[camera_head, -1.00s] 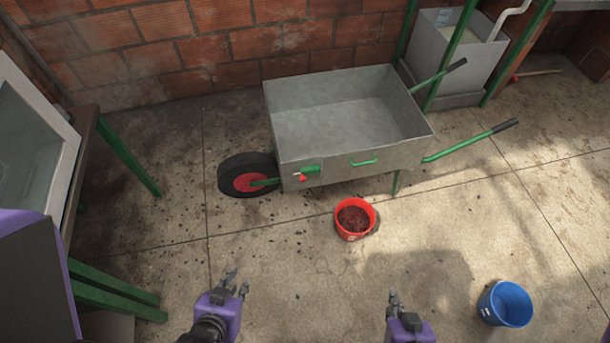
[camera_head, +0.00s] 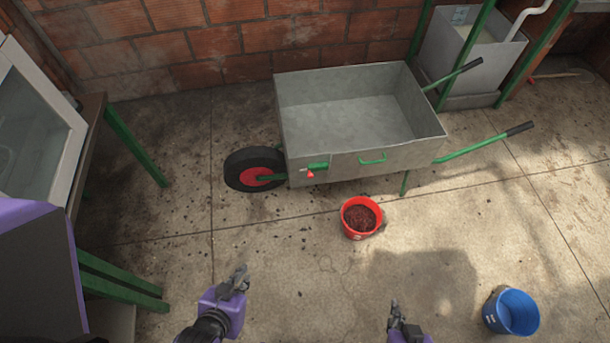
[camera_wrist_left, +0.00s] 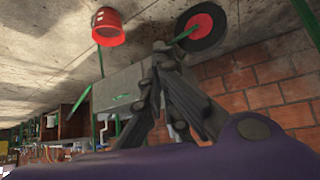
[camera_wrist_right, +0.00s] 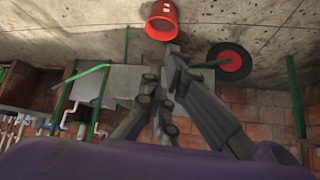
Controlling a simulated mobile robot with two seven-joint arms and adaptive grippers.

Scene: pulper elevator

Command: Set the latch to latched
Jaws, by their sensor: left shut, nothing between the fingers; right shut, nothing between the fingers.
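The latch (camera_head: 316,167) is a small green bar with a red piece on the near side wall of the grey wheelbarrow (camera_head: 375,161), close to the wheel end. Whether it is latched is too small to tell. My left gripper (camera_head: 238,274) is shut and empty, above the floor, nearer than the wheelbarrow and lower left of the latch. My right gripper (camera_head: 394,306) is shut and empty, lower right of the latch and well apart from it. In both wrist views the fingers cover part of the wheelbarrow, and I cannot make out the latch there.
A red bucket (camera_head: 346,229) with dark red contents stands in front of the wheelbarrow. A blue bucket (camera_head: 513,315) stands at the lower right. A green-legged table (camera_head: 135,147) is at the left. A brick wall (camera_head: 200,40) is behind.

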